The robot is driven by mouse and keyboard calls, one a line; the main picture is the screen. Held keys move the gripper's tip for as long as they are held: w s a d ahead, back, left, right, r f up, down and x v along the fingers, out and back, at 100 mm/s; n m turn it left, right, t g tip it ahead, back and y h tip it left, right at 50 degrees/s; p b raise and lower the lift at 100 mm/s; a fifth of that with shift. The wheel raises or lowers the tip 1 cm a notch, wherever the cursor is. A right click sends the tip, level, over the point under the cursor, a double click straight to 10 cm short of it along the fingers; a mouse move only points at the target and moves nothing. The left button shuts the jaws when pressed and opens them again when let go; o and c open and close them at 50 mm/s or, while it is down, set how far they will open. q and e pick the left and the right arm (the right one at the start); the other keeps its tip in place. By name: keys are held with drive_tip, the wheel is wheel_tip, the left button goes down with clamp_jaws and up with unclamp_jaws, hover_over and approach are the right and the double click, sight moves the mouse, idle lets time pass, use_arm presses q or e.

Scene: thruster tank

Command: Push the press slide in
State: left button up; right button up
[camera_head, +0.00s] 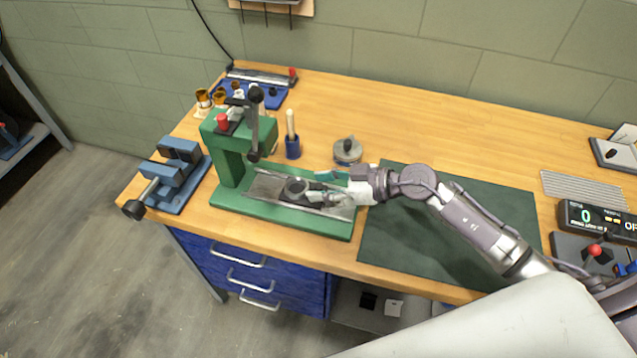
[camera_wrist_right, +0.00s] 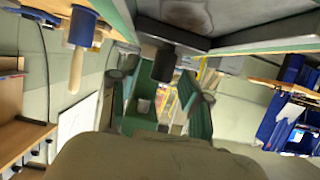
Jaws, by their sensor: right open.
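A green press (camera_head: 232,150) stands on the left part of the wooden bench. Its grey metal slide (camera_head: 265,190) lies along the green base, with a dark round cup-like piece (camera_head: 295,188) on it. The slide also shows at the top of the right wrist view (camera_wrist_right: 240,14), where the picture looks upside down and a dark cylinder (camera_wrist_right: 165,62) sticks out from it. My right gripper (camera_head: 322,186) is open over the right end of the slide. Its teal-padded fingers are apart (camera_wrist_right: 160,95), with nothing held between them. Contact with the slide cannot be told. My left gripper is out of view.
A blue vise (camera_head: 178,172) is left of the press. A wood-handled tool in a blue holder (camera_head: 292,146) and a round grey item (camera_head: 347,151) stand behind the slide. A dark green mat (camera_head: 390,235) lies right, under my arm. A control box (camera_head: 590,216) is far right.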

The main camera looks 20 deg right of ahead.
drive_tip(key=shift+w+a+f, duration=0.15)
drive_tip(key=shift+w+a, duration=0.05)
drive_tip(key=shift+a, duration=0.1)
clamp_jaws()
